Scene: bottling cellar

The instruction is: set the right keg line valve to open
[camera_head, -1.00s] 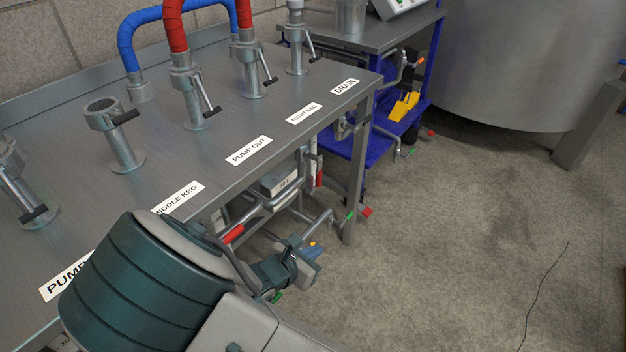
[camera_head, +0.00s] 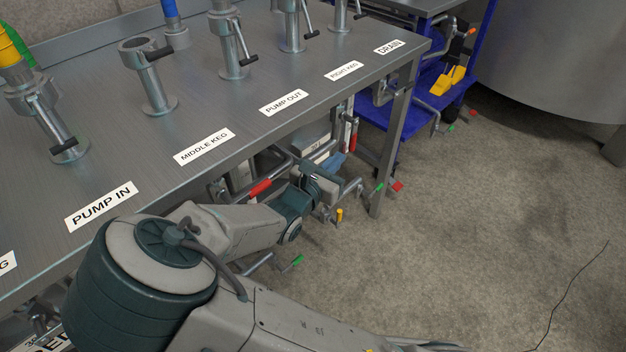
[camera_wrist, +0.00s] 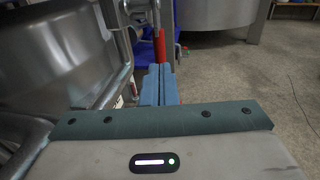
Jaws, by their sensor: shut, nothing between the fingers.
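The "RIGHT KEG" label (camera_head: 344,70) is on the front edge of the steel table. Below it, an upright red lever handle (camera_head: 354,134) shows under the table; I cannot tell for certain that it is the right keg valve. In the wrist view a red handle (camera_wrist: 160,46) stands upright just beyond my fingertips. My gripper (camera_wrist: 159,68) is shut and empty, its blue fingers pointing at that red handle. In the head view my gripper (camera_head: 336,163) is under the table's front edge, close to the red handle; contact cannot be told.
Another red handle (camera_head: 260,187) lies sideways left of my gripper. A steel keg (camera_wrist: 50,50) fills the left of the wrist view. The table leg (camera_head: 393,140) stands to the right. A blue cart (camera_head: 440,98) is behind it. The floor at right is clear, except for a thin cable (camera_head: 570,290).

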